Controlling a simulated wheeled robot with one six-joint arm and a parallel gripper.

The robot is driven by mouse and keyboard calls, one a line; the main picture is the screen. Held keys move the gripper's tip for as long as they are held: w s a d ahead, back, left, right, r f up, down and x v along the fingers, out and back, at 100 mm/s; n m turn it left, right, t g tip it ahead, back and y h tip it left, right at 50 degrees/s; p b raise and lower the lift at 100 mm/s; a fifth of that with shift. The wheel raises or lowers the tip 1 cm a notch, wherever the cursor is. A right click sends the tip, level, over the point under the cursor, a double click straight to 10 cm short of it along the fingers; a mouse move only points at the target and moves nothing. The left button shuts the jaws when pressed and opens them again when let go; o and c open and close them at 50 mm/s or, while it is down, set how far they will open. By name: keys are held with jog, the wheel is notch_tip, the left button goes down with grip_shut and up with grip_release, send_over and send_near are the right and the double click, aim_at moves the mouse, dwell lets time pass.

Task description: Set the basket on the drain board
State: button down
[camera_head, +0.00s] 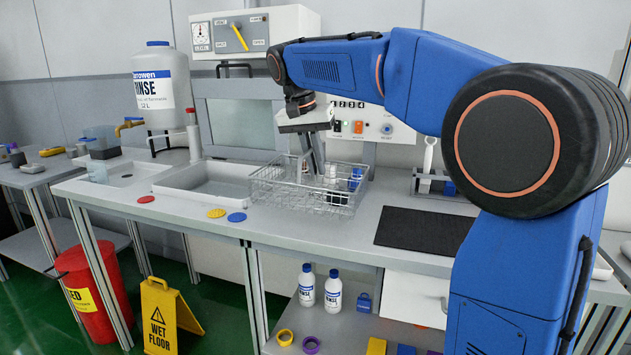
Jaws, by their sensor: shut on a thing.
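The wire basket (300,201) is in the middle of the bench, level, with several small containers in or behind it, including a blue-capped one (355,177). My gripper (314,165) reaches down into it from above and is shut on the basket; its fingertips are partly hidden by the wires. I cannot tell whether the basket's bottom touches the bench. A shallow pale-grey tray with a raised rim (200,204), which looks like the drain board, lies left of the basket. Its floor looks empty. The basket's left end is close to the tray's right end.
Red, yellow (217,213) and blue discs lie along the bench's front edge. A large rinse bottle (163,90) stands behind the tray on the left. A black mat (427,232) lies to the right. A control panel (372,122) stands behind the basket.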

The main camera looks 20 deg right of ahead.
jog(key=shift+f, duration=2.1)
jog(key=c, duration=1.9)
grip_release()
jog(key=shift+o, duration=0.2)
jog(key=v, duration=1.2)
jog(key=shift+s, duration=0.1)
